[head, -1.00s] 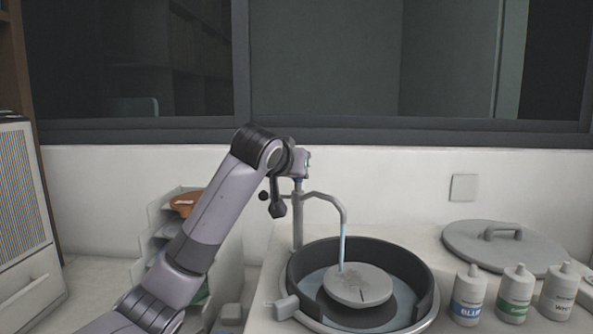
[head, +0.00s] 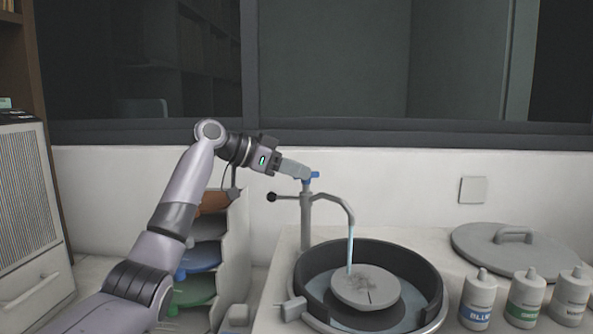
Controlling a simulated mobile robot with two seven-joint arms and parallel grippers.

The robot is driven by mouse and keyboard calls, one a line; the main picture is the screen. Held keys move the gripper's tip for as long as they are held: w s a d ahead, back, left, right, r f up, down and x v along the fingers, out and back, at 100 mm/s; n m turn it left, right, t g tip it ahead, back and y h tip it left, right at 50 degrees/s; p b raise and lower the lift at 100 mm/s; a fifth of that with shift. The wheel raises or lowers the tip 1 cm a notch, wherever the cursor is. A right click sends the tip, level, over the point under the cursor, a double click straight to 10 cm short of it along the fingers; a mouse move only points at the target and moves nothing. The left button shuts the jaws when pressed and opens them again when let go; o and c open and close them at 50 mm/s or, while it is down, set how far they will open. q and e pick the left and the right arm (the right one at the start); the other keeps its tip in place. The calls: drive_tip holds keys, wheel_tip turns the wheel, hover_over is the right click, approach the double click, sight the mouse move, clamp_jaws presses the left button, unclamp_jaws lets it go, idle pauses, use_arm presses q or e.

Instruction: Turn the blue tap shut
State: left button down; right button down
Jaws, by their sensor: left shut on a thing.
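The blue tap (head: 313,175) is a small blue handle on top of a grey standpipe (head: 306,222) with a curved spout. A light blue stream of water (head: 350,246) runs from the spout into the basin. My left gripper (head: 306,174) reaches in from the left, roughly level, and is shut on the blue tap. The fingers hide part of the handle. My right gripper is out of view.
The round dark basin (head: 437,280) holds a grey disc (head: 366,286). A black-knobbed lever (head: 272,197) juts left from the standpipe. A grey lid (head: 512,252) and bottles (head: 478,300) stand right. A rack (head: 236,250) with coloured discs stands left.

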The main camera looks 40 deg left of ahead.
use_arm(q)
drive_tip(key=shift+w+a+r+m+g+h, duration=0.1)
drive_tip(key=shift+m+g+h, duration=0.25)
drive_tip(key=shift+m+h, duration=0.15)
drive_tip(key=shift+w+a+m+g+h, duration=0.1)
drive_tip(key=shift+m+g+h, duration=0.3)
drive_tip(key=shift+m, duration=0.1)
drive_tip(key=shift+a+m+g+h, duration=0.1)
drive_tip(key=shift+m+g+h, duration=0.6)
drive_tip(key=shift+m, duration=0.1)
drive_tip(key=c, duration=1.2)
unclamp_jaws()
drive_tip(key=shift+w, duration=0.1)
drive_tip(key=v, duration=0.7)
